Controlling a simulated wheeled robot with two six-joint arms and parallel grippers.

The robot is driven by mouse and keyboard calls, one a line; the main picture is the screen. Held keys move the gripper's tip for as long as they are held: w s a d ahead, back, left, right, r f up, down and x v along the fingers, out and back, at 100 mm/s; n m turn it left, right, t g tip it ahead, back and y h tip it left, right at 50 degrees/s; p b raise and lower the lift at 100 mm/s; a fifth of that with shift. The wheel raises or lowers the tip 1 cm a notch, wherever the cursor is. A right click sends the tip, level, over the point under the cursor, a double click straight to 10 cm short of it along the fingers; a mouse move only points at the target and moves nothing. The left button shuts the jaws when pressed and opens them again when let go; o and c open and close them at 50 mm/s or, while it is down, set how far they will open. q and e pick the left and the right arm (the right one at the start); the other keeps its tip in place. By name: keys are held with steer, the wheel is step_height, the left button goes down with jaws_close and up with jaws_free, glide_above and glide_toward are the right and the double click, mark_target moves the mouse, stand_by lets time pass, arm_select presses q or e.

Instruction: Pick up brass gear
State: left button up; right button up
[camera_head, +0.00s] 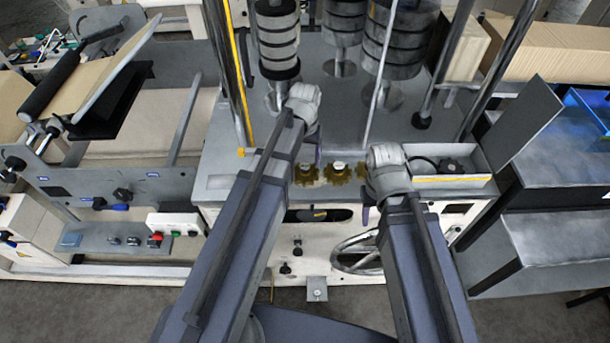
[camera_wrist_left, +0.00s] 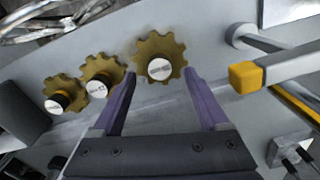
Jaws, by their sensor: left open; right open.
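Several gold-toothed brass gears with pale hubs sit in a row on the machine's grey ledge. In the head view there is a left gear (camera_head: 306,175), a middle gear (camera_head: 338,174) and a right gear (camera_head: 362,173) partly hidden by my right wrist. In the left wrist view, the nearest gear (camera_wrist_left: 160,57) lies between and slightly beyond the fingertips of my open, empty left gripper (camera_wrist_left: 160,74). The other gears, a middle one (camera_wrist_left: 102,77) and a far one (camera_wrist_left: 64,93), lie to its left. My right gripper (camera_head: 367,214) is mostly hidden beneath its wrist, near the ledge's right part.
A yellow-tipped bar (camera_wrist_left: 246,77) juts in right of the nearest gear. A white open box (camera_head: 452,184) with dark parts stands right of the gears. Upright metal posts (camera_head: 230,70) and banded rollers (camera_head: 279,45) rise behind. A handwheel (camera_head: 357,252) is below.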

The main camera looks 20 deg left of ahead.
mark_target(305, 166)
arm_select(q)
step_height(305, 166, down, 4)
steer(key=b, duration=0.2)
steer(key=shift+r+b, duration=0.15)
steer(key=shift+b, duration=0.2)
steer(key=shift+r, duration=0.1)
jaws_close()
stand_by(0.4)
